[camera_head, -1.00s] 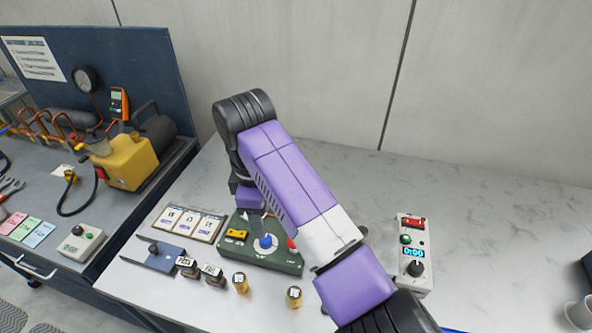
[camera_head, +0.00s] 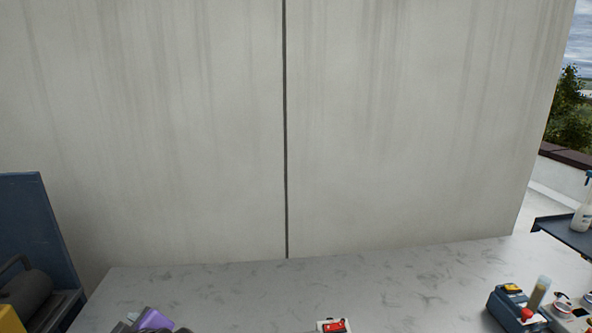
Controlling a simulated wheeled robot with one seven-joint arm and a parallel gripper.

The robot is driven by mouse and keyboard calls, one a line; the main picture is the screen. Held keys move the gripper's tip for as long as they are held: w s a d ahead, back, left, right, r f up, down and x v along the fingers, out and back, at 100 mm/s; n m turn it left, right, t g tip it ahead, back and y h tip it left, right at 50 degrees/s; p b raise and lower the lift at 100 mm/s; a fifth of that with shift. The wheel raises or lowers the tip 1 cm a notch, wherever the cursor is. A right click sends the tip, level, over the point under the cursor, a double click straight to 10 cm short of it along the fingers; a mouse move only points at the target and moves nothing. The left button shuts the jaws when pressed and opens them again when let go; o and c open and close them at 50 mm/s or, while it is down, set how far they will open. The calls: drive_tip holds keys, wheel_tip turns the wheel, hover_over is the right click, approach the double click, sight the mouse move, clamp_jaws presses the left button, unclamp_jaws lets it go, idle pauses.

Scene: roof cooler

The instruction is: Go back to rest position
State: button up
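A small piece of my purple and black arm shows at the bottom edge of the head view, left of the middle, over the marble-patterned bench top (camera_head: 260,285). My gripper is out of view below the picture, so its fingers and anything in them are hidden.
The top of a white box with a red switch (camera_head: 334,326) shows at the bottom edge. A blue device with a tube (camera_head: 512,305) stands at the right. A pale wall (camera_head: 180,130) rises behind the bench. A dark blue panel (camera_head: 30,225) and yellow machine (camera_head: 10,318) are at the left.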

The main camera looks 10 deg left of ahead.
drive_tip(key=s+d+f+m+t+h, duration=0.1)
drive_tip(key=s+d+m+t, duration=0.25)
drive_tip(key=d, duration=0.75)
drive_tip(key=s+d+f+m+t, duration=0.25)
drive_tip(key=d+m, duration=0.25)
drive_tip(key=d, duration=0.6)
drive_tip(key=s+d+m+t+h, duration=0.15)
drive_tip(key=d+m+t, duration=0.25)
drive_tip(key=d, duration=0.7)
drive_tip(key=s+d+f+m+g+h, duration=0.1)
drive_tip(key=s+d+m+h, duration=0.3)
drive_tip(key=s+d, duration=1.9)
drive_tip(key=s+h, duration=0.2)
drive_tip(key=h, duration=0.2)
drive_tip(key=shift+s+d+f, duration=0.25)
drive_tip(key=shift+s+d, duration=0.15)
